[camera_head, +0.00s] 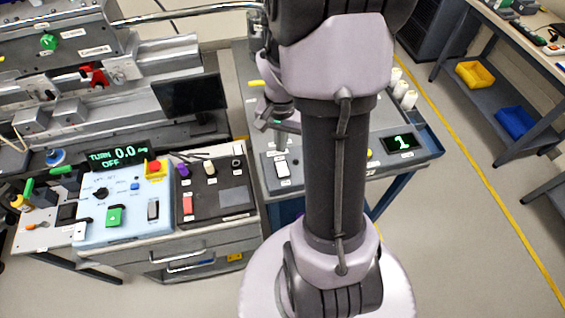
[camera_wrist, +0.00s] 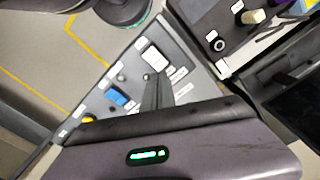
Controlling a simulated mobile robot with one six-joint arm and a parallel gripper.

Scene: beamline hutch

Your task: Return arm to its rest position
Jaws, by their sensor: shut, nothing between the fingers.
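My arm rises through the middle of the head view and hides part of the panel behind it. My gripper (camera_head: 282,127) shows only partly there, to the left of the arm and above the grey panel (camera_head: 267,178). In the wrist view my gripper (camera_wrist: 158,92) has its dark fingers together with nothing between them. The fingers point at the grey panel, close to its white rocker switch (camera_wrist: 155,58) in the picture. A blue switch (camera_wrist: 118,97) lies left of the fingers. I cannot tell whether the fingertips touch the panel.
Left of the grey panel are a black control box (camera_head: 237,196) and a light blue box (camera_head: 128,214); its display reads "TURN 0.0 OFF". A dark monitor (camera_head: 190,95) stands behind them. A shelf with yellow (camera_head: 474,75) and blue bins (camera_head: 514,122) is at right. Floor between is clear.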

